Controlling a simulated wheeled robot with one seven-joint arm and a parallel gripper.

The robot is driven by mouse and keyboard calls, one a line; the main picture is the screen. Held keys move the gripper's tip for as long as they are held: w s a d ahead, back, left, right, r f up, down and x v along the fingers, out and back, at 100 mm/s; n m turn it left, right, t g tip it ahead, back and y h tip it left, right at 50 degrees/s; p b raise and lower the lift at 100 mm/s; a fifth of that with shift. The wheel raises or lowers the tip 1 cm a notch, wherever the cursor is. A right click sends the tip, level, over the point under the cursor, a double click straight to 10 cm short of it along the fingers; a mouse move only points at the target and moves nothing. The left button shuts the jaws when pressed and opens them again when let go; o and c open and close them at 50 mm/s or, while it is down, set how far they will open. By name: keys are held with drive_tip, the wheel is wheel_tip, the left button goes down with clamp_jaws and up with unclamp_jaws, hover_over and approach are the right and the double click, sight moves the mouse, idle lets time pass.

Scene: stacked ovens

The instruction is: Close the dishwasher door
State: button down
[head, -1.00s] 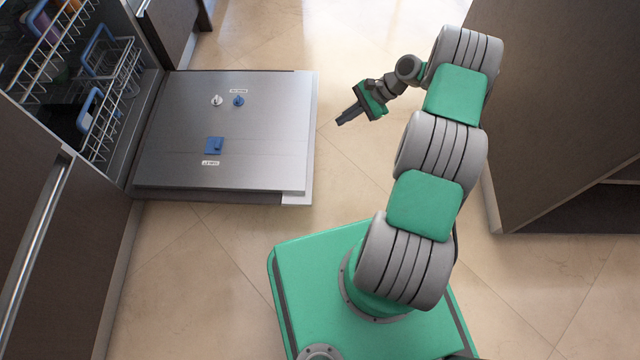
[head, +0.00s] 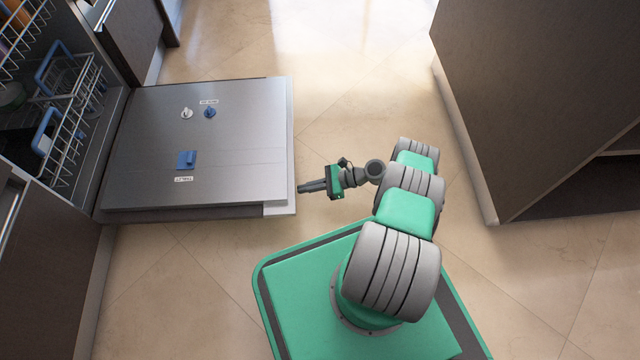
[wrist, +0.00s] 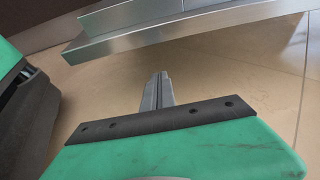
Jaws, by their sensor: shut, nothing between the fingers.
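The dishwasher door (head: 240,150) is folded down flat, its steel inner face up, at the left in the head view. Its edge (wrist: 190,28) also crosses the top of the wrist view. The dishwasher's inside with wire racks (head: 75,110) is open at the upper left. My gripper (head: 302,187) is to the right of the door's outer edge, close to its near corner, with its fingers pointing left at it. In the wrist view the fingers (wrist: 158,88) are together with nothing between them. A small strip of floor shows between fingertips and door there.
Dark cabinet fronts (head: 40,270) with a bar handle stand at the left beside the dishwasher. A dark cabinet (head: 530,110) stands at the right.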

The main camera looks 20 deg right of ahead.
drive_tip(key=shift+w+a+r, duration=0.1)
drive_tip(key=shift+a+r, duration=0.2)
drive_tip(key=shift+r, duration=0.6)
drive_tip(key=shift+w+a+r, duration=0.1)
drive_tip(key=shift+a+r, duration=0.15)
drive_tip(key=shift+r, duration=0.65)
